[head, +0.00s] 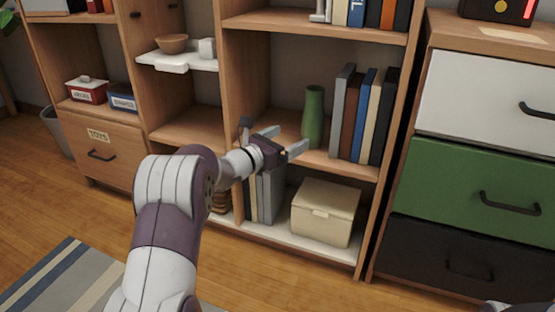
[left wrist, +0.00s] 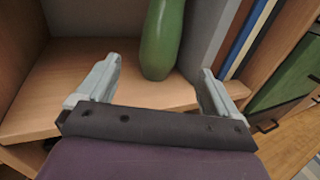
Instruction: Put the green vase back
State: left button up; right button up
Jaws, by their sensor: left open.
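The green vase (head: 313,117) stands upright on the middle shelf of the bookcase, just left of a row of books. It also shows in the left wrist view (left wrist: 162,40), ahead of the fingers and between their lines, with its top cut off. My left gripper (head: 287,140) is open and empty at the shelf's front edge, to the left of the vase in the head view. Its two fingers (left wrist: 160,82) do not appear to touch the vase. My right gripper is not in view; only a bit of what may be that arm shows at the bottom right corner.
Books (head: 362,115) stand right beside the vase. A cream box (head: 325,212) and grey binders (head: 272,192) sit on the shelf below. A drawer cabinet (head: 470,190) stands at the right. The shelf (left wrist: 40,100) left of the vase is bare. A striped rug (head: 60,280) lies on the floor.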

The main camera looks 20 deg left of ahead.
pick_arm(q)
jog(key=shift+p+v, duration=0.35)
jog(key=shift+v, duration=1.45)
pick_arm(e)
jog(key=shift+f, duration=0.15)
pick_arm(q)
jog(key=s+d+f+m+g, duration=1.1)
jog(key=s+d+f+m, duration=0.1)
jog(key=s+m, duration=0.2)
jog(key=s+a+f+m+g+y, duration=0.2)
jog(key=s+f+m+y, duration=0.1)
jog(key=s+m, duration=0.5)
jog(key=s+a+f+m+g+y, duration=0.2)
jog(key=s+f+m+y, duration=0.1)
jog(key=s+m, duration=0.6)
jog(key=shift+s+m+y, duration=0.3)
jog(key=shift+s+y, duration=0.2)
jog(key=shift+s, duration=0.35)
jog(key=shift+a+r, duration=0.1)
jog(key=shift+a, duration=0.05)
